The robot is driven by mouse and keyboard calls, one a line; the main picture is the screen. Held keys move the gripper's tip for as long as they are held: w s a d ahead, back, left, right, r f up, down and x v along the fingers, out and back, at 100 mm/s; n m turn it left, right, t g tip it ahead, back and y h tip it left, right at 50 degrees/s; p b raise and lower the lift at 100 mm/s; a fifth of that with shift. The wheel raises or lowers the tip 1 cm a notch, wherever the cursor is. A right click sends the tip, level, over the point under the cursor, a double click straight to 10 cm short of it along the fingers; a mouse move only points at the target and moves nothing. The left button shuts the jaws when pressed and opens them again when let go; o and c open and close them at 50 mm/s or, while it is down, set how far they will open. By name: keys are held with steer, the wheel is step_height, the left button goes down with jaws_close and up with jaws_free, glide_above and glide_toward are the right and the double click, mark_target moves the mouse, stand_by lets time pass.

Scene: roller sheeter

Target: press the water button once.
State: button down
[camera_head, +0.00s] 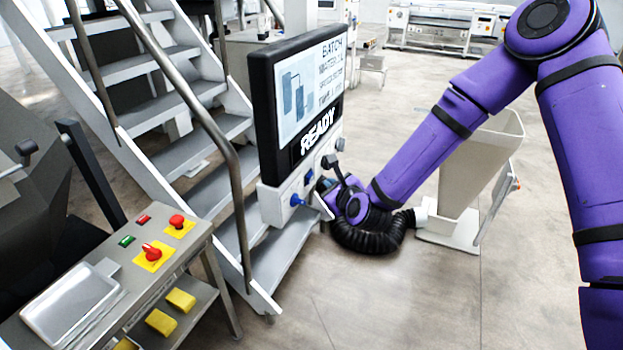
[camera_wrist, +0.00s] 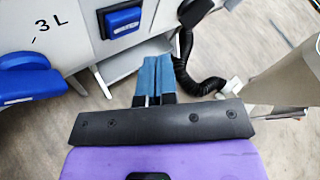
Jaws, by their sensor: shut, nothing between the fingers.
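A control panel (camera_head: 290,190) sits under a screen reading READY. In the wrist view, a blue rectangular push button (camera_wrist: 122,22) in a dark frame is set on the panel's pale face; no label for it is readable. A larger blue knob (camera_wrist: 28,80), marked "3 L", stands out to its left; it also shows in the head view (camera_head: 297,200). My gripper (camera_wrist: 155,62) is shut and empty, its blue fingertips below and right of the button in the picture, apparently apart from it. In the head view my gripper (camera_head: 326,187) is beside the panel, partly hidden by my arm.
The screen (camera_head: 300,95) rises above the panel. A black ribbed hose (camera_head: 370,238) curves close below my gripper. A beige hopper (camera_head: 470,170) stands right. Metal stairs (camera_head: 190,150) and a console with red buttons (camera_head: 150,255) are left. The front floor is clear.

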steer(key=shift+w+a, duration=0.25)
steer(key=shift+a, duration=0.6)
steer(key=shift+a, duration=0.15)
stand_by(1.4)
steer(key=shift+w+a, duration=0.15)
steer(key=shift+a, duration=0.1)
steer(key=shift+w+a, duration=0.15)
steer(key=shift+a, duration=0.3)
stand_by(0.8)
steer(key=shift+d, duration=0.2)
steer(key=shift+s+d, duration=0.3)
steer(key=shift+d, duration=0.35)
steer(key=shift+d, duration=0.1)
steer(key=shift+s+d, duration=0.3)
steer(key=shift+d, duration=0.45)
steer(key=shift+s+d, duration=0.25)
steer(key=shift+d, duration=0.5)
steer(key=shift+s+d, duration=0.3)
steer(key=shift+d, duration=0.45)
